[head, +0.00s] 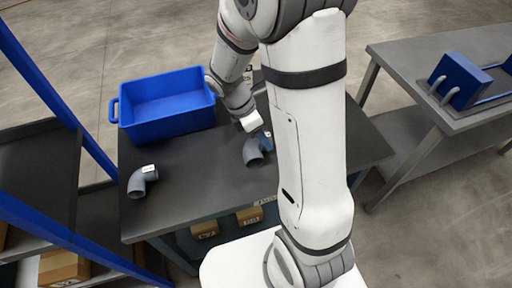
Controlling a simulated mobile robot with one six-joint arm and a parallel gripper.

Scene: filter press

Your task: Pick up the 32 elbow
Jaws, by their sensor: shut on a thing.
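Two grey pipe elbows are on the dark workbench (195,205). One elbow (142,181) lies at the bench's left front with a white label on top; its print is too small to read. The other elbow (253,154) is right of the bench's middle, at my gripper (262,138). My gripper points down and is shut on this second elbow, whose open end faces the front. The fingers are partly hidden, and I cannot tell whether this elbow touches the bench top. I see no readable size on either elbow.
An empty-looking blue bin (166,128) stands at the bench's back left. A dark shelf rack with blue posts (40,75) is close on the left. A grey table (440,50) with a blue object (460,78) stands at the right. The bench front between the elbows is clear.

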